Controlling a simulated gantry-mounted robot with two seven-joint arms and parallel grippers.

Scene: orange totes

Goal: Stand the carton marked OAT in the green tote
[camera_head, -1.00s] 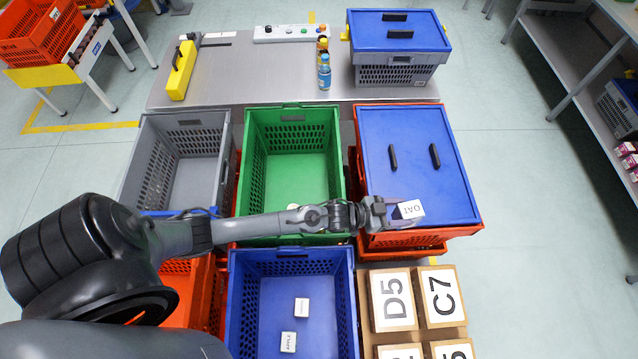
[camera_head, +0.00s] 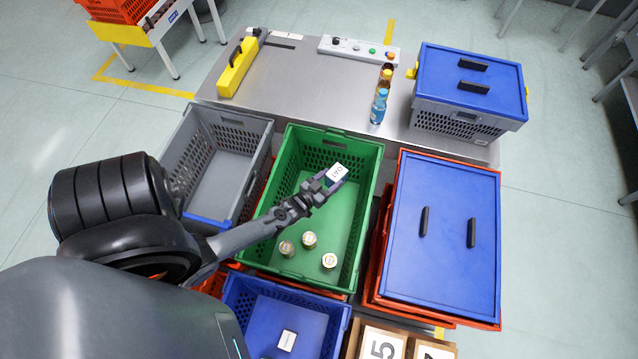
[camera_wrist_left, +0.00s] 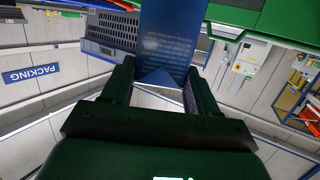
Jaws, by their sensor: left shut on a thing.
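The carton marked OAT (camera_head: 337,172) has a white top with dark letters. My left gripper (camera_head: 324,183) is shut on it and holds it over the green tote (camera_head: 287,150), toward the tote's far right part. In the left wrist view the carton's blue printed side (camera_wrist_left: 168,45) shows between the two fingers (camera_wrist_left: 158,85). The tote holds three round-topped cans (camera_head: 309,240) near its front end. How high the carton hangs above the tote floor is hard to tell. My right gripper is not in view.
A grey tote (camera_head: 249,127) stands left of the green one, a blue-lidded orange tote (camera_head: 448,265) right of it. A blue tote (camera_head: 318,310) with a white-topped carton (camera_head: 287,340) is in front. Bottles (camera_head: 379,106) stand on the metal table (camera_head: 300,85) behind.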

